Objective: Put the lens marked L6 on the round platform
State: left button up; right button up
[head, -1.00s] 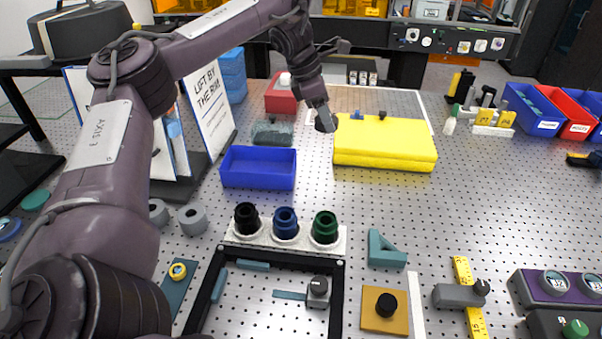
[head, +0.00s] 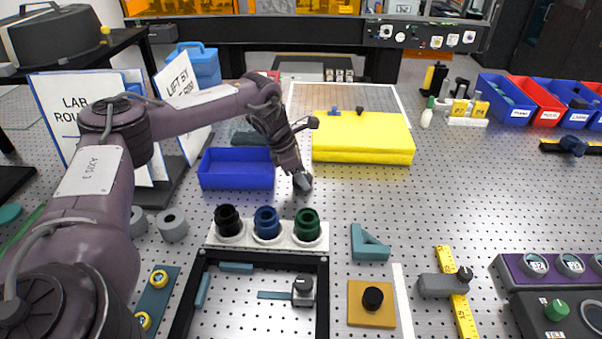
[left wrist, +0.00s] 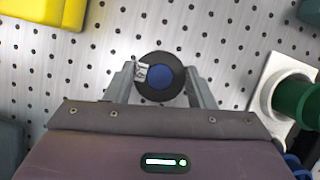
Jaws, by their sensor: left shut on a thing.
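My left gripper (head: 302,182) hangs over the pegboard table between the blue tray and the yellow block. In the left wrist view my left gripper (left wrist: 161,88) is shut on a dark round lens (left wrist: 160,84) with a blue middle and a small white tag. The tag's mark is too small to read surely. In the head view the held lens is hardly visible behind the fingertips. I cannot pick out the round platform with certainty. My right gripper is not in view.
A blue tray (head: 236,181), a yellow block (head: 361,156) and a white holder (head: 213,241) with black, blue and green round pieces surround the gripper. A teal angle piece (head: 371,252) and a tan plate (head: 357,316) lie nearer.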

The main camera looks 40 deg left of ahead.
pick_arm(q)
jog(key=shift+f, duration=0.25)
jog(key=o, duration=1.1)
